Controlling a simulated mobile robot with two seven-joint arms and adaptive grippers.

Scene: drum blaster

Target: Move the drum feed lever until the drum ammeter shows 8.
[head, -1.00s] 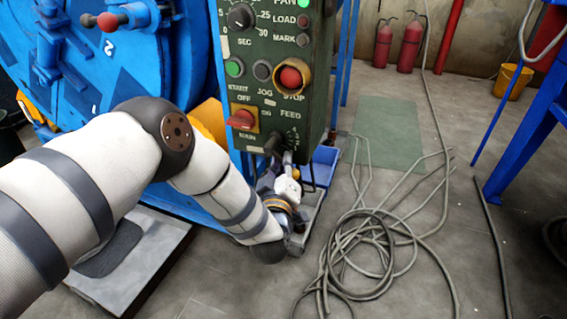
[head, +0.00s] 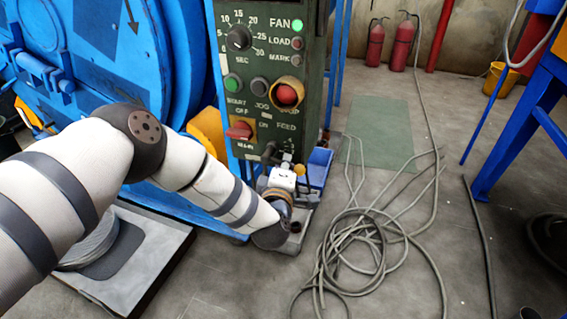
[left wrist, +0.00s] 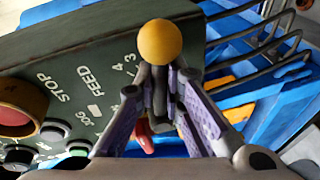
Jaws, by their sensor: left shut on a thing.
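The drum feed lever ends in a yellow ball knob (left wrist: 160,41), below the FEED marking on the green control panel (left wrist: 60,60). The yellow knob (head: 299,170) also shows small at the panel's lower edge in the head view. My left gripper (left wrist: 160,76) is shut on the lever's stem, just below the ball. In the head view my left gripper (head: 285,164) is at the bottom of the panel. The scale figures 3 and 4 show beside the lever; its exact setting cannot be read. The drum ammeter is not in view. My right gripper is not in view.
A red stop button (head: 287,94) and a red main switch (head: 239,130) sit on the panel just above my left gripper. The blue drum (head: 100,80) stands at left. Coiled grey cable (head: 350,245) lies on the floor at right.

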